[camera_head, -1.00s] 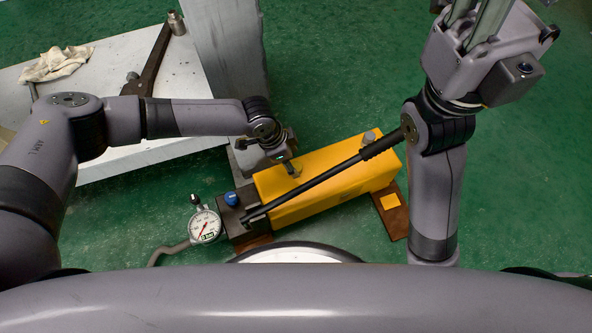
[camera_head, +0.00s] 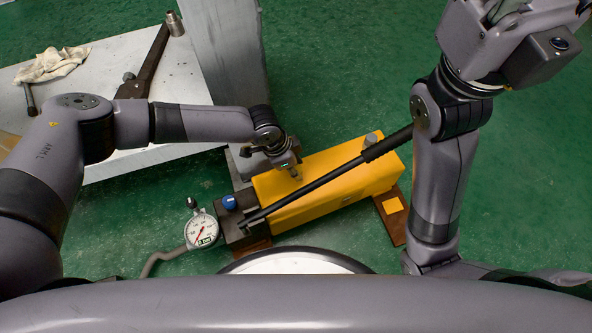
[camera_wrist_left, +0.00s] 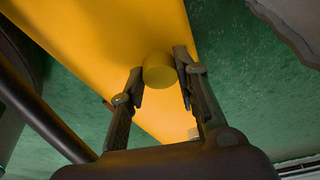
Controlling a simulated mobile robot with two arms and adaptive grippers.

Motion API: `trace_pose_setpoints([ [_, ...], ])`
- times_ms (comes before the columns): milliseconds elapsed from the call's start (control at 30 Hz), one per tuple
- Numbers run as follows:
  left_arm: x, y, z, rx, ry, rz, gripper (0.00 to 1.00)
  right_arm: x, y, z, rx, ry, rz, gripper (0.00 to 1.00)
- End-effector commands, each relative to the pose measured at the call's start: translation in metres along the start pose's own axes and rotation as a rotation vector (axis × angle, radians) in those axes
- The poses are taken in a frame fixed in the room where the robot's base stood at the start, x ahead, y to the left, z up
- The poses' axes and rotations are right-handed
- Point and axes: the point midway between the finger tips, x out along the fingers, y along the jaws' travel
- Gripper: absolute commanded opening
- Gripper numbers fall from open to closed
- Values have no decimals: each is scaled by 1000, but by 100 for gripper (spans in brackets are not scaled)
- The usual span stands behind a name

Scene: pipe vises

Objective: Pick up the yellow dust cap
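The yellow dust cap (camera_wrist_left: 159,70) shows in the left wrist view as a short round yellow plug in front of the yellow pump body (camera_wrist_left: 100,40). My left gripper (camera_wrist_left: 159,66) has one fingertip on each side of the cap, close to its edges; whether both pads touch it I cannot tell. In the head view my left gripper (camera_head: 294,172) points down at the upper side of the pump body (camera_head: 340,190), and the cap is hard to make out there. My right gripper's wrist shows at the upper right, with its fingers mostly out of the picture.
A black pump handle (camera_head: 310,187) runs along the pump. A pressure gauge (camera_head: 201,229) and a blue knob (camera_head: 230,202) sit at its left end. A grey table (camera_head: 200,75) with a rag (camera_head: 52,64) and pipe wrench (camera_head: 146,65) stands behind.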

Motion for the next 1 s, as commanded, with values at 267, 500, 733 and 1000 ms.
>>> trace_pose_setpoints([
  [267,0,0,0,0,0,0,9,0,0,0,0,0,0,40],
  [500,-1,0,0,0,0,0,9,0,0,0,0,0,0,40],
  [733,-16,0,-5,0,0,0,9,5,2,0,2,-1,6,40],
  [1000,-76,0,-24,0,3,0,9,-15,7,16,16,-128,48,40],
])
